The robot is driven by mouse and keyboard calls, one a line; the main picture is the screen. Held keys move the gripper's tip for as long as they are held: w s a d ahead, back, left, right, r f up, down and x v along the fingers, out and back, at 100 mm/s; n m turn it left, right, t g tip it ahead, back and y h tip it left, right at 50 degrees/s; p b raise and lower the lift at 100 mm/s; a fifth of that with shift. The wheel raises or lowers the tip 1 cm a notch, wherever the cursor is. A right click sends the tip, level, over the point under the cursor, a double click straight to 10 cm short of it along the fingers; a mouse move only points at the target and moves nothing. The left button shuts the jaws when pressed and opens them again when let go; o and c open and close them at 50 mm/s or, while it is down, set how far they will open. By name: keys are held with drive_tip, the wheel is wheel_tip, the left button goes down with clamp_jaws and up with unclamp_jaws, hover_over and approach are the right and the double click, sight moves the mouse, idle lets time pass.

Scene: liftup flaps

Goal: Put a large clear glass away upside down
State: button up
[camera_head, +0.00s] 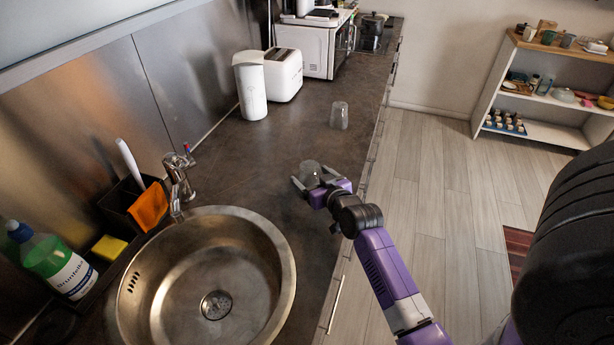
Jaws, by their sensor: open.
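One clear glass (339,115) stands on the dark countertop (265,160), near its right edge. Another clear glass (309,170) stands nearer to me on the same counter. My gripper (308,184) is open at this nearer glass, with a finger showing on its left side and the purple gripper body at its right. The jaws partly cover the glass's lower part. I cannot tell whether the fingers touch it, or which way up either glass stands.
A round steel sink (140,285) and a tap (178,178) lie nearer on the left. A white canister (250,86), toaster (284,75) and microwave (310,50) stand farther back. A pale cabinet panel (70,25) overhangs the upper left. Counter between the two glasses is clear.

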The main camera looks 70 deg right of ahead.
drive_tip(key=x, duration=0.4)
drive_tip(key=shift+w, duration=0.15)
drive_tip(key=shift+d, duration=0.1)
drive_tip(key=c, duration=1.7)
